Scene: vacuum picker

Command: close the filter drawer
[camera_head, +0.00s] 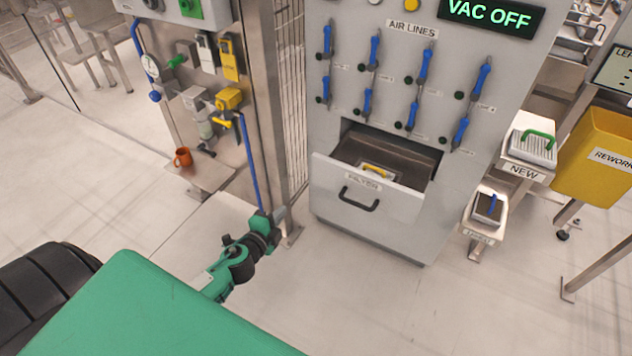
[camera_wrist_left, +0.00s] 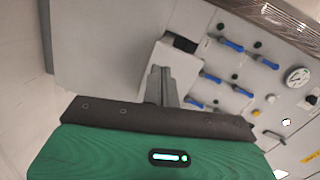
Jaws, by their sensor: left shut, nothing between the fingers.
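The grey filter drawer (camera_head: 325,181) is pulled out of the cabinet, with its dark interior showing from above. Its front has a FILTER label and a dark bar handle (camera_head: 360,199). A filter with a yellow handle (camera_head: 375,169) lies inside. My left gripper (camera_head: 284,214) is to the left of the drawer front in the head view, apart from the handle. In the left wrist view its shut fingers (camera_wrist_left: 161,82) point toward pale grey panels, with a dark gap beyond. Whether they touch anything is unclear. My right gripper is out of view.
The cabinet (camera_head: 440,88) carries several blue valve levers and a VAC OFF display (camera_head: 489,14). A steel post (camera_head: 262,110) stands just left of it, near my gripper. A NEW tray (camera_head: 524,170) and a yellow REWORK bin (camera_head: 598,155) are at right. Floor in front is clear.

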